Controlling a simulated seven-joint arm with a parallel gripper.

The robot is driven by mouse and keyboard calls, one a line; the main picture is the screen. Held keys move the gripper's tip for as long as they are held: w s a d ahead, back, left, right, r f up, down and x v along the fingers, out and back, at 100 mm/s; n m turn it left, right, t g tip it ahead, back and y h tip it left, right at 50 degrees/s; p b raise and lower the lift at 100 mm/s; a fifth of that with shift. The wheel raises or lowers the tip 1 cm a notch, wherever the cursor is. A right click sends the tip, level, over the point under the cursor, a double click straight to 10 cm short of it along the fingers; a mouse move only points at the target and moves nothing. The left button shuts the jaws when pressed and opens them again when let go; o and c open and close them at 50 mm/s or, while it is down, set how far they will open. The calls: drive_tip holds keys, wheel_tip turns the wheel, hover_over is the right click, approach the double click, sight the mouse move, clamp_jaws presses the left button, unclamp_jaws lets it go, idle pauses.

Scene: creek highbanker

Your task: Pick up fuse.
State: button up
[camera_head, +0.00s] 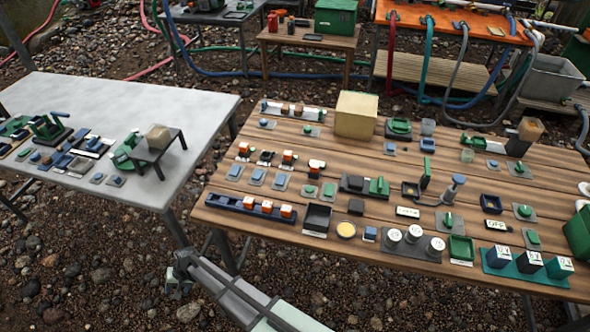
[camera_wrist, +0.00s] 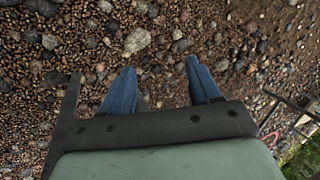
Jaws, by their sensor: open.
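I cannot tell which of the many small parts is the fuse. Candidates on the wooden table (camera_head: 322,147) include small blue blocks on grey plates, such as one blue block (camera_head: 257,176), and orange-and-white blocks, such as one (camera_head: 287,211) in a dark blue rack (camera_head: 225,201). My gripper (camera_head: 180,272) is low in front of the table's left end, over the gravel and apart from every part. In the wrist view its two blue fingers stand apart with only gravel between them (camera_wrist: 160,84), so it is open and empty.
A grey table (camera_head: 100,90) with more small parts and a black stand (camera_head: 160,150) is at the left. A tan box (camera_head: 356,114) stands at the wooden table's back. Hoses and an orange-topped bench (camera_head: 450,22) lie behind. A gap separates the two tables.

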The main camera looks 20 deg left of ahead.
drive_tip(key=s+a+r+n+t+y, duration=0.15)
drive_tip(key=a+r+n, duration=0.25)
drive_tip(key=a+r, duration=0.75)
drive_tip(key=a+r+n+y, duration=0.3)
drive_tip(key=a+r+n, duration=0.35)
drive_tip(key=r, duration=0.85)
drive_tip(key=shift+n+t+h, duration=0.45)
drive_tip(key=shift+t+h, duration=0.3)
drive_tip(key=shift+h, duration=0.2)
drive_tip(key=w+d+r, duration=0.3)
drive_tip(key=w, duration=0.3)
drive_tip(key=w+d+r, duration=0.2)
drive_tip(key=w+r, duration=0.1)
drive_tip(key=w, duration=0.2)
drive_tip(key=w+d+r, duration=0.3)
drive_tip(key=w, duration=0.3)
drive_tip(key=shift+w+d, duration=0.3)
drive_tip(key=w+d+r+h, duration=0.2)
drive_tip(key=w+d+r, duration=0.2)
drive_tip(key=w+d, duration=1)
wheel_tip(320, 180, up, 9)
drive_tip(key=h, duration=0.5)
hover_over(315, 165)
drive_tip(key=shift+n, duration=0.4)
drive_tip(key=f, duration=0.7)
drive_tip(key=shift+w+f, duration=0.25)
drive_tip(key=shift+f, duration=0.15)
drive_tip(key=shift+s+f, duration=0.2)
drive_tip(key=shift+f, duration=2.45)
